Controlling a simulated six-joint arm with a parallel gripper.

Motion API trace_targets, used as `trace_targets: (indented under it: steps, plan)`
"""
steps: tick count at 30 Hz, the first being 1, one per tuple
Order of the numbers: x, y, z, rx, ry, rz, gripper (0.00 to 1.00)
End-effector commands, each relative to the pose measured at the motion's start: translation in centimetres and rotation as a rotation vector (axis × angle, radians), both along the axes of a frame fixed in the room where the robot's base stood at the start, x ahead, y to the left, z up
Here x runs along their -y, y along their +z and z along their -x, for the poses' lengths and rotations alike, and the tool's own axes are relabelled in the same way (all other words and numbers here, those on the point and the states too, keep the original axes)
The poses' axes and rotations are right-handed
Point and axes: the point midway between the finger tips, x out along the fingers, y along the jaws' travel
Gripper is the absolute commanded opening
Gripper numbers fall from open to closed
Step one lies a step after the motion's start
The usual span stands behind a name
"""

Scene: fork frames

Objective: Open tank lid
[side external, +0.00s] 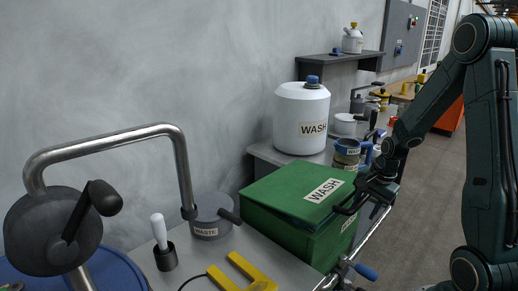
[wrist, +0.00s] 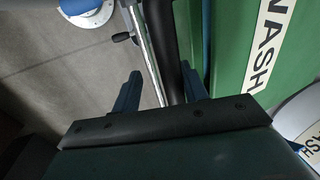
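The green tank (side external: 325,245) stands on the grey bench, with its flat green lid (side external: 285,195) lying on top and a white WASH label on it. A dark bar handle (side external: 352,203) sticks out at the lid's right edge. My gripper (side external: 368,190) is at that edge, beside the handle. In the wrist view my gripper (wrist: 160,85) has its two blue fingers apart, with the dark handle (wrist: 163,45) running between them and clear space on its left. The green lid (wrist: 230,55) lies to the right there. Contact between fingers and handle cannot be made out.
A metal rail (side external: 372,228) runs along the bench front. A grey WASTE pot (side external: 208,212), a yellow fork-shaped piece (side external: 240,275) and a bent pipe (side external: 105,143) are left of the tank. A white WASH jug (side external: 300,110) and blue-handled pots (side external: 347,152) stand behind it.

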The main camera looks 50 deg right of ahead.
Motion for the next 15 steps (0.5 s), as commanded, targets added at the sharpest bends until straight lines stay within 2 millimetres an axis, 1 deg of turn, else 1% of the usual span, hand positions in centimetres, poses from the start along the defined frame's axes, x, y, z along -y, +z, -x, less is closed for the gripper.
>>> trace_targets:
  steps: [15]
  plan:
    - [0.1,6.1,1.6,-0.009,-0.007,0.002,0.4]
